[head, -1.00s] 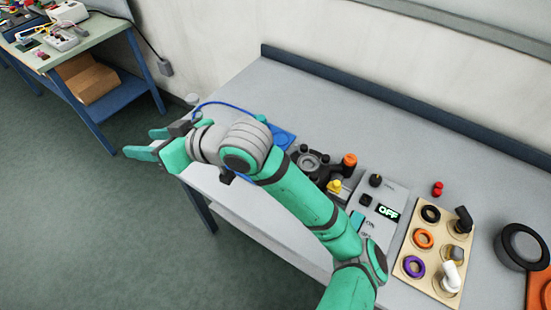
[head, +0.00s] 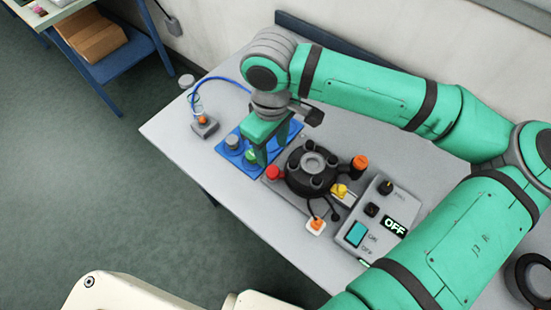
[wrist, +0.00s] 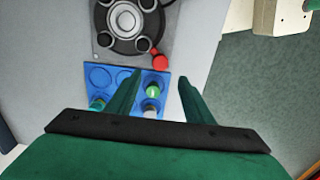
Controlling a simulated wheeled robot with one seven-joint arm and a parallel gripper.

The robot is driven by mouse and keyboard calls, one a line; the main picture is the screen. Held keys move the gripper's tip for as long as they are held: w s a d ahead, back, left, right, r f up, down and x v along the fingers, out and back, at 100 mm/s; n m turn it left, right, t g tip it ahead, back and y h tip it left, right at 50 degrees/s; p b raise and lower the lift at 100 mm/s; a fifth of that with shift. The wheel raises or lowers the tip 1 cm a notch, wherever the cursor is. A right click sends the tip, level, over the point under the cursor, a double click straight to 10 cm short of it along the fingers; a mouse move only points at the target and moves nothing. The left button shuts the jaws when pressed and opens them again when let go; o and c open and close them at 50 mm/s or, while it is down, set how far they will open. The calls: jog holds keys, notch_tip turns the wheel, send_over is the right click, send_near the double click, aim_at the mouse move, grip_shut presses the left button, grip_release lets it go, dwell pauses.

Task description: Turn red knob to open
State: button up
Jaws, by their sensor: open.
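The red knob (head: 273,173) sits at the left corner of the grey base under a round black device (head: 312,172). In the wrist view the red knob (wrist: 160,62) lies just beyond my fingertips, roughly in line with the gap between them. My gripper (head: 266,158) is open, pointing down over the blue rack (head: 222,152) beside the knob. In the wrist view my gripper (wrist: 160,77) has a green-capped vial (wrist: 152,91) showing between its fingers; I cannot tell how far below it is. Nothing is held, and the knob appears untouched.
A control box (head: 372,222) with an OFF display stands right of the device. An orange-topped part (head: 359,163), a yellow piece (head: 339,190) and an orange-and-white piece (head: 316,225) surround the device. A small grey box (head: 204,126) with a blue cable is at left.

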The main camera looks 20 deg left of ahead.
aim_at(272, 171)
notch_tip(272, 171, down, 10)
jog(key=shift+a+r, duration=0.1)
jog(key=shift+r, duration=0.15)
jog(key=shift+f, duration=0.55)
jog(key=c, duration=1)
